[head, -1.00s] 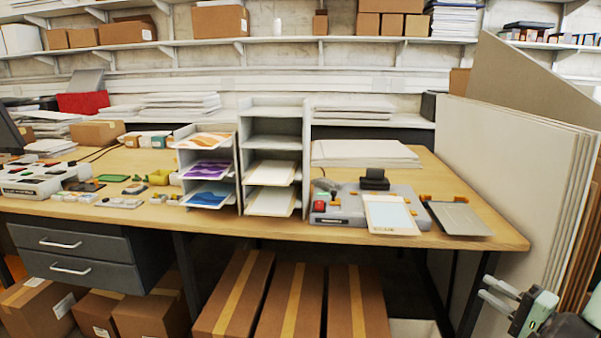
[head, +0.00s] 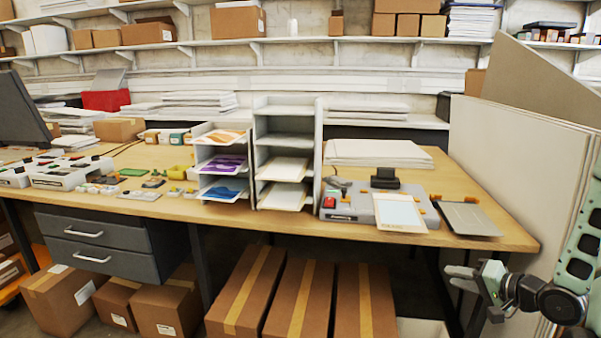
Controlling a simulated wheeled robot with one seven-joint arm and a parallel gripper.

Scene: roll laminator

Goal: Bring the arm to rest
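My gripper (head: 461,279) is at the lower right of the head view, in front of the table's right end and below the tabletop. Its two pale fingers point left and stand apart with nothing between them. My arm runs from it to the right edge of the picture. The grey roll laminator (head: 355,206) sits on the right part of the wooden table (head: 290,222), with a pale sheet (head: 398,211) at its front right. A grey flat plate (head: 467,219) lies to its right. My gripper touches none of these.
Large boards (head: 520,165) lean at the right, behind my arm. Long cardboard boxes (head: 300,290) stand under the table. A sorter with shelves (head: 287,140) and a tray stack (head: 222,165) stand left of the laminator. Drawers (head: 90,243) hang at the left.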

